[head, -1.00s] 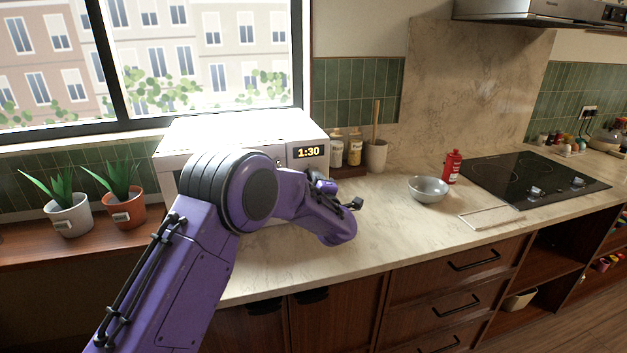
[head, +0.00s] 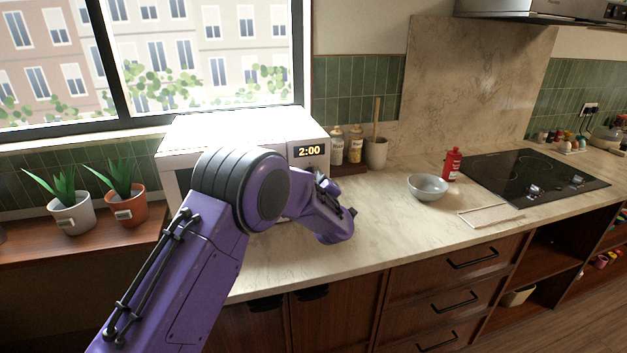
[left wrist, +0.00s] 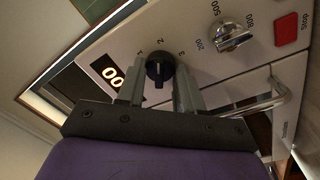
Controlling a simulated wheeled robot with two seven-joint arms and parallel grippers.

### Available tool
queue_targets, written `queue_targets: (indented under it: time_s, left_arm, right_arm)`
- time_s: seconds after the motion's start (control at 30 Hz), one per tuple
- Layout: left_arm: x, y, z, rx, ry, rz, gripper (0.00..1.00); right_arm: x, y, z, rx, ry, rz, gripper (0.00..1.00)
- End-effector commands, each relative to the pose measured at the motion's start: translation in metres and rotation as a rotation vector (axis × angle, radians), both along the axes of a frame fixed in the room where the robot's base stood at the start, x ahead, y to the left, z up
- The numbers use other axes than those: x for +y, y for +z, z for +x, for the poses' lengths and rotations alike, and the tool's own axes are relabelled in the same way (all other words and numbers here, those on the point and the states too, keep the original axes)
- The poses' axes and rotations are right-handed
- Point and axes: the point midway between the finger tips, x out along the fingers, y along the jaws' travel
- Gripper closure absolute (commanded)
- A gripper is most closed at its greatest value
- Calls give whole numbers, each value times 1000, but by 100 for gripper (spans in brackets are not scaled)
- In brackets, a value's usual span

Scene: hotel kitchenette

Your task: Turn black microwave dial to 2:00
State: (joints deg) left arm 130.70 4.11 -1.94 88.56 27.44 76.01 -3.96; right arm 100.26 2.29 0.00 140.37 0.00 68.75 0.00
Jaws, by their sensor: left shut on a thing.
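The white microwave (head: 240,127) stands at the back of the counter, left of centre in the head view. Its display (head: 310,151) reads 2:00; the left wrist view shows part of the display (left wrist: 110,73). The black dial (left wrist: 160,66) is in the left wrist view, with 1, 2 and 3 printed around it; its white mark points toward the 2. My left gripper (left wrist: 160,80) is shut on the dial, one finger on each side. In the head view my purple arm hides the dial and the fingertips. My right gripper is not in view.
A silver dial (left wrist: 231,38) and a red button (left wrist: 287,29) sit beside the black dial on the panel, above a handle (left wrist: 280,92). Bottles (head: 355,146) and a utensil cup (head: 376,154) stand right of the microwave. A grey bowl (head: 428,187) is farther right.

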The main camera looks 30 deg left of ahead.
Motion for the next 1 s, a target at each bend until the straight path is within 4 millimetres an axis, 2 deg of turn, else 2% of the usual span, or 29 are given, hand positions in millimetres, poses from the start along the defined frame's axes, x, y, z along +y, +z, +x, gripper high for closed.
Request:
queue_targets:
  time_s: [0.2,0.23,0.3,0.67,1.0]
  left_arm:
    - [1,4,1,-8,2,3,94]
    - [1,4,1,-9,2,2,61]
    - [1,4,1,-8,2,2,38]
    - [-5,0,-4,-4,0,0,38]
    - [-59,-6,-55,-7,0,1,38]
  right_arm:
    - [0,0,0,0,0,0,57]
    - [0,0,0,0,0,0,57]
    - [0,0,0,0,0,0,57]
    - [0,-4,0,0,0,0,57]
    - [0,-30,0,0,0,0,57]
